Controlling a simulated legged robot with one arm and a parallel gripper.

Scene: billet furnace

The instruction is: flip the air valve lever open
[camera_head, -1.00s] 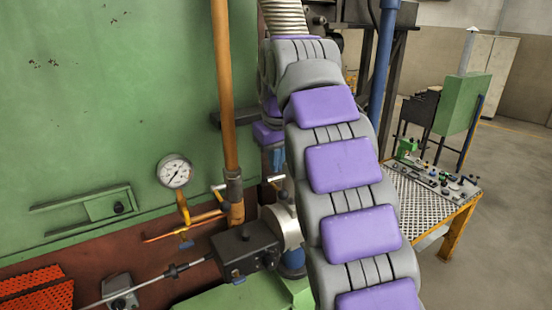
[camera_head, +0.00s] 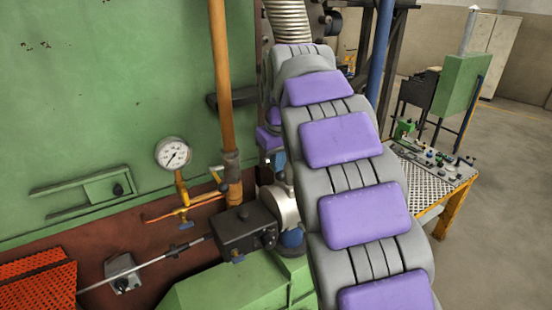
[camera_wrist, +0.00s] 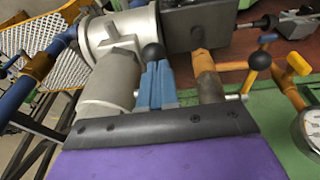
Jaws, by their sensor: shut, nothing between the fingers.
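My gripper (camera_wrist: 157,85) is shut, its two blue fingers together and empty in the wrist view. A black ball knob (camera_wrist: 153,53) sits right at the fingertips, in front of the grey pipe body; it looks like the air valve lever's knob. Its stem is hidden by the fingers, and I cannot tell whether they touch it. A second lever with a black knob (camera_wrist: 260,60) stands to the right, past the orange-brown pipe (camera_wrist: 207,75). In the head view my arm covers most of the gripper and the air valve area.
A pressure gauge (camera_head: 173,154) and a vertical orange pipe (camera_head: 222,80) stand left of my arm. A dark box (camera_head: 245,230) and green housing (camera_head: 225,285) lie below. A perforated table (camera_head: 425,185) with small parts is at right, with open floor beyond.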

